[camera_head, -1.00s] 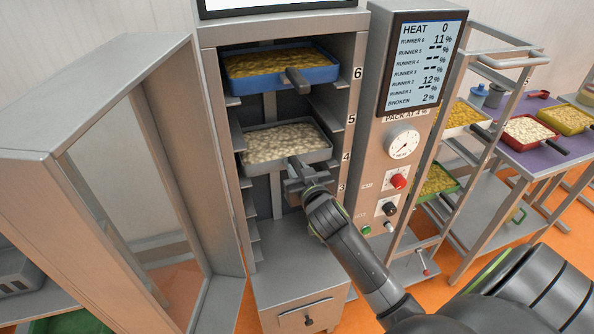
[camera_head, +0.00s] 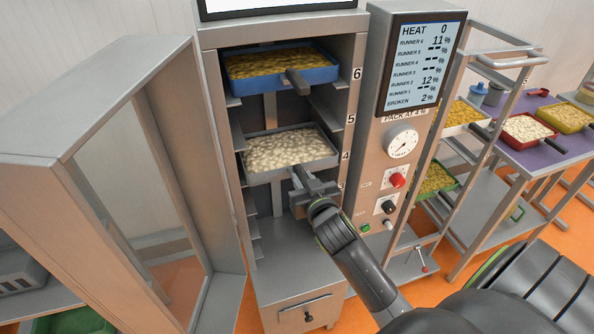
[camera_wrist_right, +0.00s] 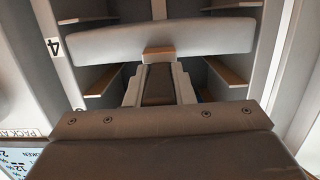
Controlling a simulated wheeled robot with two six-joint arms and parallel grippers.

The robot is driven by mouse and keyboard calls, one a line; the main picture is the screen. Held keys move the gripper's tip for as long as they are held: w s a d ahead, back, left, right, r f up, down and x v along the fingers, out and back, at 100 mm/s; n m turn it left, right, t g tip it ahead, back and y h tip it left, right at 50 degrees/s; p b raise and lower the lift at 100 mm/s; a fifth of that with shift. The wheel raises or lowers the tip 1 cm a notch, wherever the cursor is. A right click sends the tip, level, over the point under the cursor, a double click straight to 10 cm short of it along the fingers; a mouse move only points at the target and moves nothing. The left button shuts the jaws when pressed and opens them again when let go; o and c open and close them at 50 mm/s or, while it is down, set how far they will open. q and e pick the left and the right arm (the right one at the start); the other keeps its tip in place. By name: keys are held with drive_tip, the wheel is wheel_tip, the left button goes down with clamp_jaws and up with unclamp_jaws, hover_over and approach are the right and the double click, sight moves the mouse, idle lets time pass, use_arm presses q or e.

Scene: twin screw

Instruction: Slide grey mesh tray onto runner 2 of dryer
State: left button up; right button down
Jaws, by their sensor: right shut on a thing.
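The grey mesh tray (camera_head: 262,178), filled with pale pieces, is inside the open dryer (camera_head: 222,150), below the blue tray. It sits near the number 4 mark and looks slightly turned. My right gripper (camera_head: 308,186) is shut on its handle at the front. In the right wrist view the tray's pale front wall (camera_wrist_right: 160,38) spans the upper part, with the handle (camera_wrist_right: 158,85) running toward my gripper. Side ledges show on both sides below the wall. Whether the tray touches a runner cannot be told. My left gripper is not in view.
A blue tray (camera_head: 322,74) fills the level near number 6. The dryer door (camera_head: 120,160) stands open at left. The control panel (camera_head: 405,150) is close at right, then a rack (camera_head: 455,180) with trays. Lower runners (camera_head: 252,228) are empty.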

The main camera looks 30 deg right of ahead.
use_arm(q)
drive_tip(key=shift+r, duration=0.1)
use_arm(e)
drive_tip(key=shift+s+r, duration=0.1)
drive_tip(key=shift+r, duration=0.05)
